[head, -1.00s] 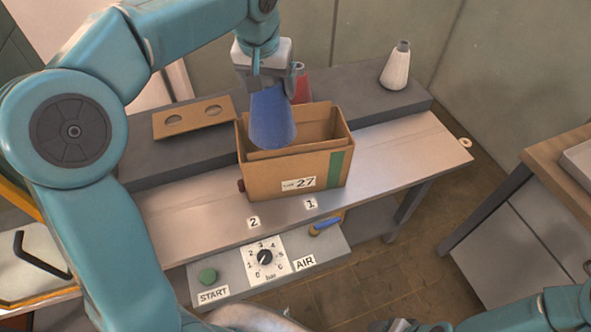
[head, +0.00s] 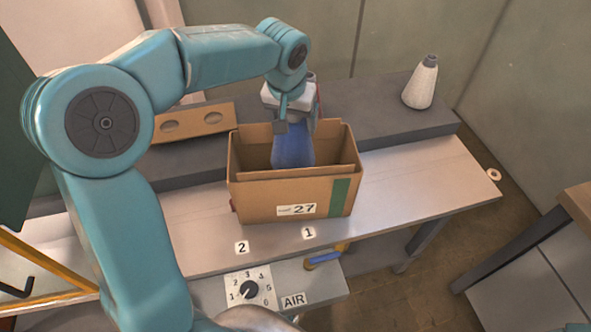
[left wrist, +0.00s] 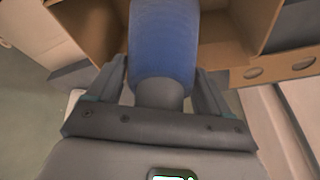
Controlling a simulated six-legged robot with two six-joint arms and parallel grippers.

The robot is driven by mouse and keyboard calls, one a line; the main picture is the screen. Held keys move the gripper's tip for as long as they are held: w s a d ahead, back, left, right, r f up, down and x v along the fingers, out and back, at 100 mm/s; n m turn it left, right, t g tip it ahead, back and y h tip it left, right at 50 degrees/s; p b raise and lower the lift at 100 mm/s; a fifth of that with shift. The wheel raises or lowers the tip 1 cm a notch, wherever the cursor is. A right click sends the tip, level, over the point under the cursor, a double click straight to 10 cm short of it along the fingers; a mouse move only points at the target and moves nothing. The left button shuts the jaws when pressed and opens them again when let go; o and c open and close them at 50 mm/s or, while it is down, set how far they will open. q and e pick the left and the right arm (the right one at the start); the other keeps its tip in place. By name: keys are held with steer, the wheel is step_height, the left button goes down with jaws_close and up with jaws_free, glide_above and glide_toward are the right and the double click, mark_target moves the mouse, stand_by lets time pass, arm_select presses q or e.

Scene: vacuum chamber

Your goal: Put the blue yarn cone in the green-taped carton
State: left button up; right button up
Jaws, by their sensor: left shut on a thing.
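The blue yarn cone (head: 292,148) hangs from my left gripper (head: 295,122), which is shut on its narrow grey top. Its lower part is inside the green-taped carton (head: 262,200), hidden behind the front flap. The carton is open, marked 27, with a green tape strip at the front right. In the left wrist view the cone (left wrist: 163,45) is between the fingers of my gripper (left wrist: 163,92), with the carton's cardboard wall (left wrist: 90,30) around it. I cannot tell whether the cone touches the carton floor. My right gripper is not in view.
A white yarn cone (head: 421,84) stands on the grey shelf (head: 385,128) at the back right. A cardboard holder with holes (head: 190,124) lies at the left. A panel with a dial (head: 249,290) is below the metal bench (head: 420,185). The bench right of the carton is clear.

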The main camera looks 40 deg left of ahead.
arm_select(q)
step_height(320, 180, down, 14)
steer(key=shift+f+b, duration=0.25)
steer(key=shift+b, duration=0.15)
steer(key=shift+w+a, duration=0.1)
steer(key=shift+f, duration=0.1)
